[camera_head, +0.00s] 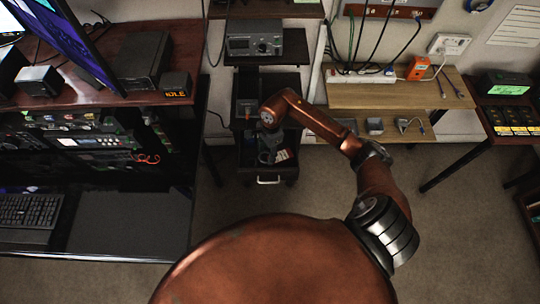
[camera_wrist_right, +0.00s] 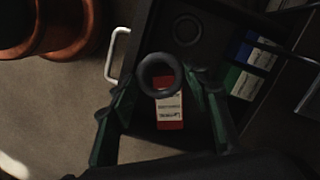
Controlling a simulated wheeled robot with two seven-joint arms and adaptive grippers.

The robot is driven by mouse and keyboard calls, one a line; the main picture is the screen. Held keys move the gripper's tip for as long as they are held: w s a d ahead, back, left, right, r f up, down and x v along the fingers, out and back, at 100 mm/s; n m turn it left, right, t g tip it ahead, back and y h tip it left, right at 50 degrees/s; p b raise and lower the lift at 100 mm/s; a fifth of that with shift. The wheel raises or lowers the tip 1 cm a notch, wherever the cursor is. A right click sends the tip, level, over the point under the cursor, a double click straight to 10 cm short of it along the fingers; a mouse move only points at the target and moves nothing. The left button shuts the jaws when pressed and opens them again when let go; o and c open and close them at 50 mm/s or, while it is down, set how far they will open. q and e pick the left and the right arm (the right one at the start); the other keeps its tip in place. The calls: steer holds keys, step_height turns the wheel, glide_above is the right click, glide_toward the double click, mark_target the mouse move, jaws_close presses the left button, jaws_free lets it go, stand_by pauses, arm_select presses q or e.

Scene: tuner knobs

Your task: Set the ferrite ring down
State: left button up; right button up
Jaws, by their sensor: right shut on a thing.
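The ferrite ring (camera_wrist_right: 160,73), a dark grey ring, shows in the right wrist view between the two fingers of my right gripper (camera_wrist_right: 162,80). The gripper is shut on it. The ring is seen over an open drawer (camera_wrist_right: 145,143) and covers part of a red and white box. In the head view my right gripper (camera_head: 268,148) is small and dark over the drawer of the narrow cart, and the ring is hard to make out there. The ring's height above the drawer is unclear. My left gripper is in neither view.
The drawer has a pale handle (camera_wrist_right: 117,52). Inside are a red and white box (camera_wrist_right: 169,108), a dark round shape (camera_wrist_right: 187,29), and blue and green boxes (camera_wrist_right: 245,70). A wooden shelf unit (camera_head: 400,95) stands right of the cart, and a dark desk (camera_head: 130,90) stands left.

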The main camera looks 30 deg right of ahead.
mark_target(269, 152)
steer(key=shift+w+d+f, duration=0.2)
steer(key=shift+d+f, duration=0.2)
steer(key=shift+f, duration=0.15)
steer(key=shift+w+d+f, duration=0.2)
steer(key=shift+d+f, duration=0.2)
steer(key=shift+f, duration=0.1)
steer(key=shift+w+d+f, duration=0.1)
steer(key=shift+d+f, duration=0.05)
steer(key=f, duration=0.3)
steer(key=shift+d+f, duration=0.1)
steer(key=shift+d, duration=0.2)
steer(key=shift+f, duration=0.3)
steer(key=shift+c, duration=0.6)
steer(key=shift+f, duration=0.15)
jaws_close()
steer(key=o, duration=0.8)
jaws_free()
steer(key=shift+o, duration=1.1)
steer(key=shift+f+b, duration=0.15)
steer(key=shift+b, duration=0.15)
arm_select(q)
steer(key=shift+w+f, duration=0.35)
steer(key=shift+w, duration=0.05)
